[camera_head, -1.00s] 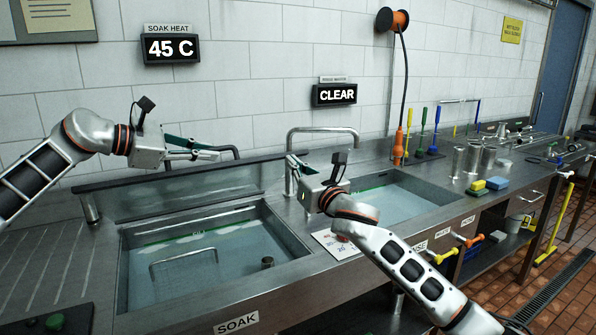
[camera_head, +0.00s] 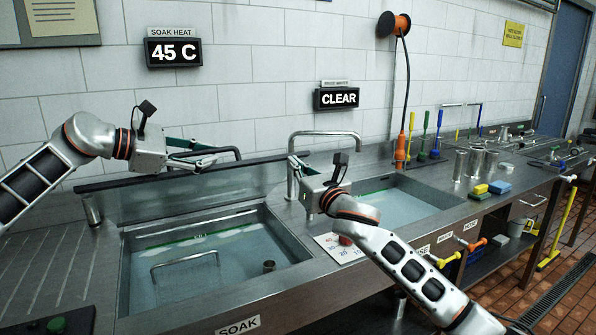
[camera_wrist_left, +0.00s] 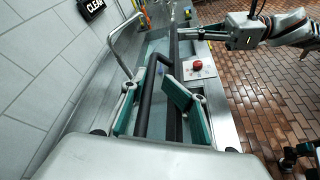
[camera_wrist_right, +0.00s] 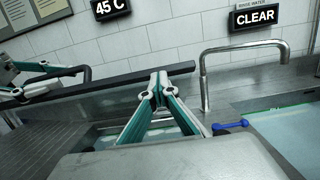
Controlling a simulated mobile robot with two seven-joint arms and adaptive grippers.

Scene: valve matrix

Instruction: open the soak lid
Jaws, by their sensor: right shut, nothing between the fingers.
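The soak lid (camera_head: 225,190) stands raised along the back edge of the soak basin (camera_head: 290,285), which lies uncovered with water in it. A dark bar handle (camera_head: 228,150) is at the lid's top edge. My left gripper (camera_head: 205,158) is at this handle; in the left wrist view its fingers (camera_wrist_left: 155,110) are apart, with the dark handle (camera_wrist_left: 152,85) between them. Contact cannot be told. My right gripper (camera_head: 296,166) is in front of the tap, near the lid's right end. In the right wrist view its fingertips (camera_wrist_right: 160,76) meet, empty.
A bent metal tap (camera_head: 322,133) stands between the soak basin and the rinse basin (camera_head: 400,203). A red button (camera_head: 345,240) on a white plate sits under my right arm. A wire basket (camera_head: 185,265) lies in the soak water. Sponges (camera_head: 492,188) and metal cups are at right.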

